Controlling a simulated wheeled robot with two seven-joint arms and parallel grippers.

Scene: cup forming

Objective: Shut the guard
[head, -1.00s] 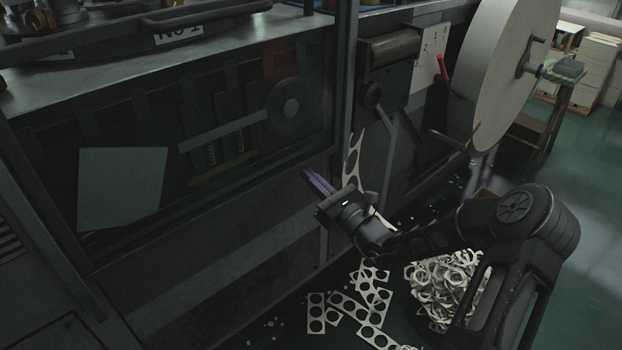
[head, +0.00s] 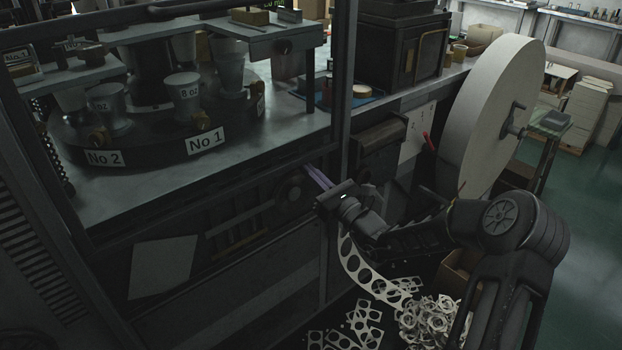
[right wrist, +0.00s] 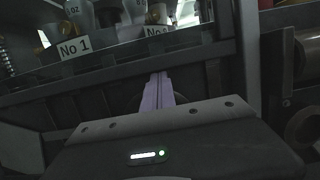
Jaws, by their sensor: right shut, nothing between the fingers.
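The guard is a dark-framed clear panel. Its top rail with a handle (head: 190,8) crosses the upper left of the head view, and its lower rail (head: 205,190) runs in front of the machine bed's edge. Turret and cups show through it. My right gripper (head: 318,178) is shut and empty, its purple fingers by the right end of the lower rail. In the right wrist view the fingers (right wrist: 157,90) point forward just below the rail (right wrist: 110,72); whether they touch it I cannot tell. My left gripper is not in view.
A dark post (head: 342,90) stands at the guard's right side. A punched strip (head: 365,278) hangs below the arm, with scrap rings (head: 435,318) on the floor. Green floor is clear at far right.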

